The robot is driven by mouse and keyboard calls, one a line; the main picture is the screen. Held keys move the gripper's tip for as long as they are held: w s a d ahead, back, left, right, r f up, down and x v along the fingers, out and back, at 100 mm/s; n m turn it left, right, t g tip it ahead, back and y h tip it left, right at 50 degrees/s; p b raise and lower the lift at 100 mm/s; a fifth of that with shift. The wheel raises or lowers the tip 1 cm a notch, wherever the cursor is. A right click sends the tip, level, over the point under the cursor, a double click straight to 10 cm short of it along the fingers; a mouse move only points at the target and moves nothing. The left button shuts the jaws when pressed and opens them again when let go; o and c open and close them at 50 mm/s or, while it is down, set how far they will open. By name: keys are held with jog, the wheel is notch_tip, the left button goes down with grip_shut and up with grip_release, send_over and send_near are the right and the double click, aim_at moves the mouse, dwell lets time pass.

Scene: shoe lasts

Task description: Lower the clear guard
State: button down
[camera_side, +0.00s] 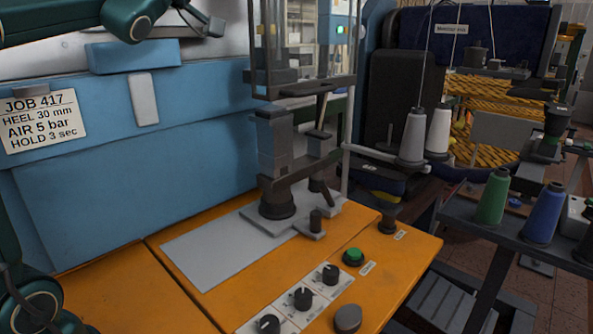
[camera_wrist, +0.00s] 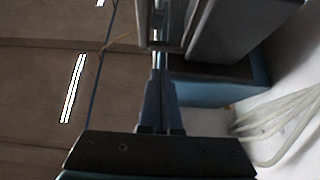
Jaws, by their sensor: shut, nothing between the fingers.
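The clear guard (camera_side: 305,50) is a see-through box with a dark frame at the top middle of the side view. It stands raised, its lower edge above the grey press post and the dark last support (camera_side: 277,200). A dark bar (camera_side: 315,87) runs along its lower front edge. My gripper (camera_side: 214,27) is at the upper left, apart from the guard and to its left. In the wrist view my gripper (camera_wrist: 160,58) shows its two fingers together, with nothing held. The guard cannot be made out clearly in the wrist view.
An orange bench holds a grey plate (camera_side: 205,250), black knobs (camera_side: 302,298) and a green button (camera_side: 353,257). A blue cabinet (camera_side: 120,130) with a job card (camera_side: 42,119) stands behind. Thread cones (camera_side: 413,135) and a dark rack are at the right.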

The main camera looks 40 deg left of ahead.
aim_at(259, 47)
jog(key=shift+w+f, duration=0.3)
jog(key=shift+f, duration=0.45)
jog(key=shift+w+f, duration=0.3)
jog(key=shift+f, duration=0.45)
notch_tip(259, 47, down, 16)
jog(key=shift+r, duration=0.15)
